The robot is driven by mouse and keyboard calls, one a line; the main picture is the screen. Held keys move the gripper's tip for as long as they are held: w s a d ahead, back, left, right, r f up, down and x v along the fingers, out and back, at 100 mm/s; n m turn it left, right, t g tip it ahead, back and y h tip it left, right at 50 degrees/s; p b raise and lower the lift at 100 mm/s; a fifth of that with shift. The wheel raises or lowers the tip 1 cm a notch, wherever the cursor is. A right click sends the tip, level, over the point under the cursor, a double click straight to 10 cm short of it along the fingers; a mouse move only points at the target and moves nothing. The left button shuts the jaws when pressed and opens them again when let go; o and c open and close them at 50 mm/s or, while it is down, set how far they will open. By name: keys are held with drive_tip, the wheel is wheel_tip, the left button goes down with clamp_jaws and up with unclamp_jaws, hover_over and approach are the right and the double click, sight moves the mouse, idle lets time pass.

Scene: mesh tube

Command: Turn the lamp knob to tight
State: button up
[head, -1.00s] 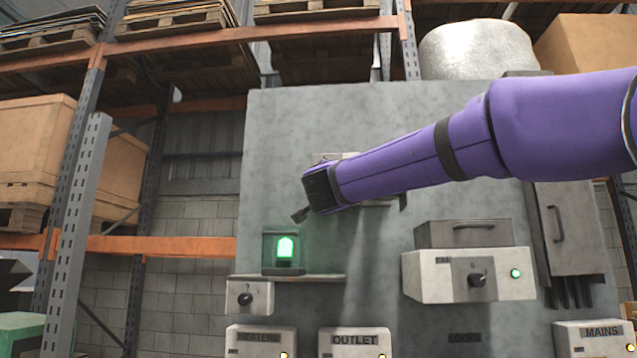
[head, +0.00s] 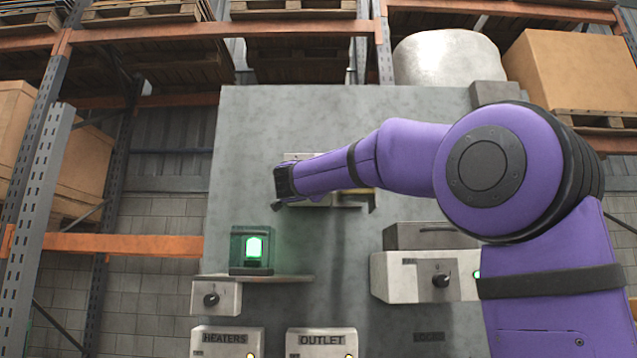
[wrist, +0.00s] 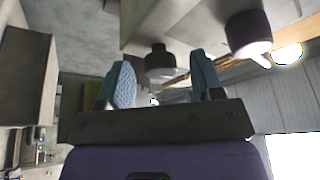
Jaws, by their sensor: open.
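My gripper (head: 278,204) is at the upper left of the grey panel, in front of a pale box (head: 300,157) that my arm partly hides. In the wrist view my gripper (wrist: 162,80) is open, its two blue-grey fingers apart. A dark round knob (wrist: 158,60) shows beyond the gap between them; I cannot tell whether it touches either finger. A second dark knob (wrist: 248,32) with a white pointer is further right. No lamp label is readable, so I cannot tell which knob is the lamp's.
A green-lit device (head: 252,250) stands on a small shelf (head: 290,278) below my gripper, above a box with a black knob (head: 211,299). Another knob box (head: 425,275) is right. HEATERS (head: 227,340) and OUTLET (head: 321,341) boxes are below.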

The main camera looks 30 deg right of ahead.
drive_tip(key=shift+w+d+r, duration=0.15)
drive_tip(key=shift+w+d, duration=0.1)
drive_tip(key=shift+d, duration=0.15)
drive_tip(key=c, duration=0.9)
